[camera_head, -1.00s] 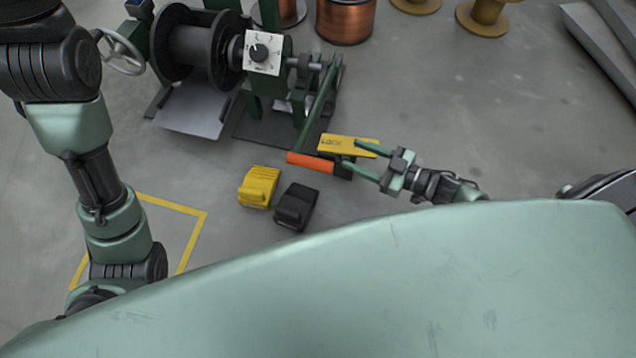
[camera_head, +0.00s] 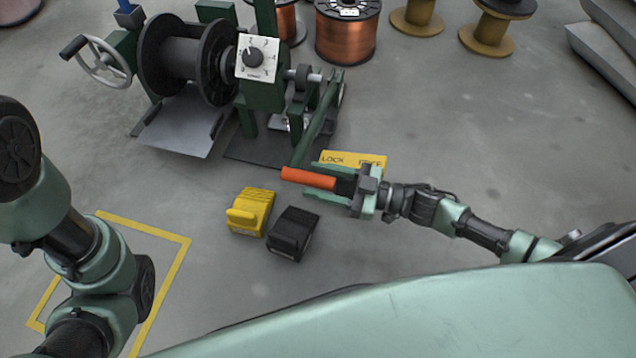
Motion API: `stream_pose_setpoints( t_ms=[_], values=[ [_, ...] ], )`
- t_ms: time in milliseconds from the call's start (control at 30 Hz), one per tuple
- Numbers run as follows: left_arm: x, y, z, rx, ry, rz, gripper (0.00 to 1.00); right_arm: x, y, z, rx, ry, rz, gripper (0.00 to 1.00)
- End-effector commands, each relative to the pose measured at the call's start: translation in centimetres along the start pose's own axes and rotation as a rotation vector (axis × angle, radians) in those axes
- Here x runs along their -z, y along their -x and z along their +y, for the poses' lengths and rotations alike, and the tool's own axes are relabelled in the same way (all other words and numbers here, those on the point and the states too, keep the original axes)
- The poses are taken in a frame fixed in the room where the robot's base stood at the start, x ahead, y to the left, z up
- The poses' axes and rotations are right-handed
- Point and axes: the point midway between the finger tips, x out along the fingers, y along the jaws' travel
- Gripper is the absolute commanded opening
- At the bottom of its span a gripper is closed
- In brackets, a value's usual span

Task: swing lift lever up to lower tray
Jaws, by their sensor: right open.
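The lift lever (camera_head: 318,125) is a green bar on the right side of the winding machine, ending low in an orange handle (camera_head: 308,179). The handle lies near the floor, pointing left. My right gripper (camera_head: 318,182) reaches in from the right, its two green fingers open on either side of the handle's right part; whether they touch it I cannot tell. The tray (camera_head: 182,132) is a grey plate below the black spool (camera_head: 180,60). My left arm shows at the left edge, but its gripper is out of view.
A yellow pedal (camera_head: 250,211) and a black pedal (camera_head: 293,233) stand on the floor left of my right gripper. A yellow LOCK plate (camera_head: 352,160) lies just behind it. Copper spools (camera_head: 346,38) stand at the back.

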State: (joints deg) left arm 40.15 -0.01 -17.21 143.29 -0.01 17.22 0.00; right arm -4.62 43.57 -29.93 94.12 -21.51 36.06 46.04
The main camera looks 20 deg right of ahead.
Motion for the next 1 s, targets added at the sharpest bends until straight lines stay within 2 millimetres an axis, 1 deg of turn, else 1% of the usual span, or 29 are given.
stream_pose_setpoints(
  t_ms=[100,300,333,367,400,467,500,1000],
  values=[
    [0.07,0.27,0.06,0.000,0.000,0.000,0.45,-0.01,-0.47,-0.02,0.000,0.000,0.000,0.49],
    [0.07,0.20,0.06,-0.001,0.000,0.000,0.45,0.06,-0.50,0.00,-0.001,-0.001,0.000,0.49],
    [0.06,0.20,0.06,-0.001,0.000,0.000,0.45,0.06,-0.50,0.00,-0.001,-0.001,0.000,0.47],
    [0.06,0.20,0.06,-0.001,0.000,0.000,0.45,0.05,-0.50,0.00,-0.001,-0.001,0.000,0.38],
    [0.07,0.20,0.06,-0.001,0.000,0.000,0.45,0.05,-0.49,0.00,-0.001,-0.001,0.000,0.27],
    [0.07,0.20,0.06,-0.001,0.000,0.000,0.45,0.04,-0.49,0.00,-0.001,-0.001,0.000,0.10],
    [0.06,0.20,0.06,-0.001,0.000,0.000,0.45,0.04,-0.48,0.00,-0.001,-0.001,0.000,0.00],
    [0.04,0.22,0.06,-0.001,0.000,-0.001,0.45,0.00,-0.46,0.01,-0.001,0.000,-0.001,0.00]
  ],
)
